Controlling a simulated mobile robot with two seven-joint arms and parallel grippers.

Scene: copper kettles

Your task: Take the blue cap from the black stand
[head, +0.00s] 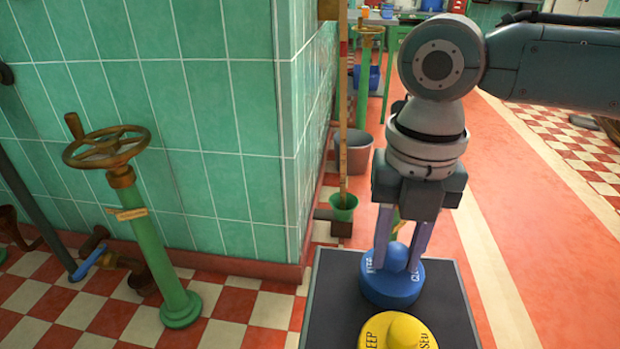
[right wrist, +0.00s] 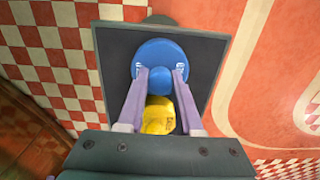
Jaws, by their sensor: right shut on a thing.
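The blue cap (head: 391,283) is a round disc with a raised knob and pale lettering, at the far part of the black stand (head: 332,285). My right gripper (head: 396,262) points down over it, its fingers shut on the knob. In the right wrist view the blue cap (right wrist: 163,57) shows between and beyond the fingertips (right wrist: 162,72), over the black stand (right wrist: 112,60). I cannot tell whether the cap touches the stand. My left gripper is not in view.
A yellow cap (head: 398,332) with dark lettering sits on the stand nearer to me. A green valve post (head: 155,245) with a brown handwheel and a green tiled wall (head: 190,130) stand at left. Open red floor lies at right.

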